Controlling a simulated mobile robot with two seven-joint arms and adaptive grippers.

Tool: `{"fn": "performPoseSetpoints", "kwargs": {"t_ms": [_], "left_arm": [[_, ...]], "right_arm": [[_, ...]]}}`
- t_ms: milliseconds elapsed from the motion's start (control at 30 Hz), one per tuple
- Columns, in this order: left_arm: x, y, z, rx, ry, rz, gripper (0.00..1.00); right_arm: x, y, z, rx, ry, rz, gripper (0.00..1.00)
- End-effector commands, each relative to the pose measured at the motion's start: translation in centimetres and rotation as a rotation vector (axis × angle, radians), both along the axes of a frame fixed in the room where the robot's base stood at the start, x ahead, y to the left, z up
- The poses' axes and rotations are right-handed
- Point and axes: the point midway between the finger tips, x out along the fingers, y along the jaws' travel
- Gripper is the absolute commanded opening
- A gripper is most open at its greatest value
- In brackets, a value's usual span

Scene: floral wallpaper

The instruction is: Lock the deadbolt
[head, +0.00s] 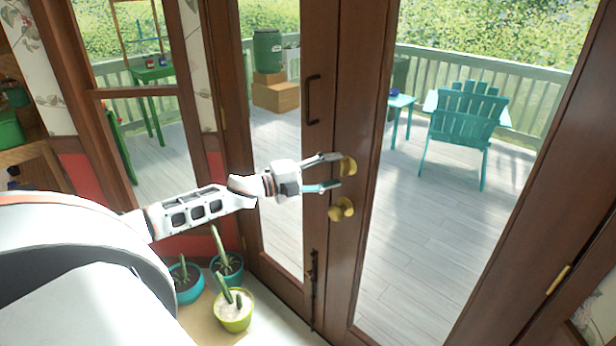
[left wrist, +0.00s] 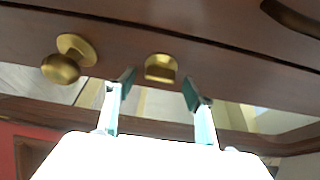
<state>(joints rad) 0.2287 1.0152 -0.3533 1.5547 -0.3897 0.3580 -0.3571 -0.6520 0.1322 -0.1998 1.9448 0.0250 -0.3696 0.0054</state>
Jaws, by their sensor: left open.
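The brass deadbolt (head: 348,166) is on the wooden door frame (head: 345,260), above a round brass knob (head: 341,209). My left gripper (head: 331,171) is open and empty, its fingers pointing at the deadbolt, with one fingertip above and one below it. In the left wrist view, the deadbolt (left wrist: 160,68) lies just beyond and between the spread fingertips (left wrist: 158,88), and the knob (left wrist: 68,61) is to the left. I cannot tell whether a fingertip touches the deadbolt. My right gripper is not in view.
A dark pull handle (head: 313,99) is on the door left of the deadbolt, and a dark vertical bolt (head: 314,285) is low on it. Potted cacti (head: 233,310) stand below my left arm. A deck with a teal chair (head: 466,118) shows through the glass.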

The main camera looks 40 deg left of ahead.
Motion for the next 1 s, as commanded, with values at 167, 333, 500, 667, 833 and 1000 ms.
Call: {"fn": "performPoseSetpoints", "kwargs": {"t_ms": [167,333,500,667,833,1000], "left_arm": [[-2.2,1.0,-0.2,0.003,0.003,0.000,0.53],[-4.0,1.9,-0.1,0.001,0.003,-0.002,0.53],[-5.8,2.8,-0.1,0.002,0.004,-0.001,0.53],[-7.3,3.6,-0.1,0.001,0.002,-0.001,0.53],[-8.5,4.2,0.0,0.001,0.002,-0.001,0.53],[-9.1,4.5,0.1,0.002,0.000,-0.002,0.53]], "right_arm": [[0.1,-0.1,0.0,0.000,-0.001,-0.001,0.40],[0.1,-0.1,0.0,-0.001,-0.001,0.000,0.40],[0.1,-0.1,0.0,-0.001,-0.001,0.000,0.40],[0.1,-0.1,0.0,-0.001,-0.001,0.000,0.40],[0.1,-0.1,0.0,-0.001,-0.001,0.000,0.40],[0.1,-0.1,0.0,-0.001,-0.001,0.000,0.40]]}}
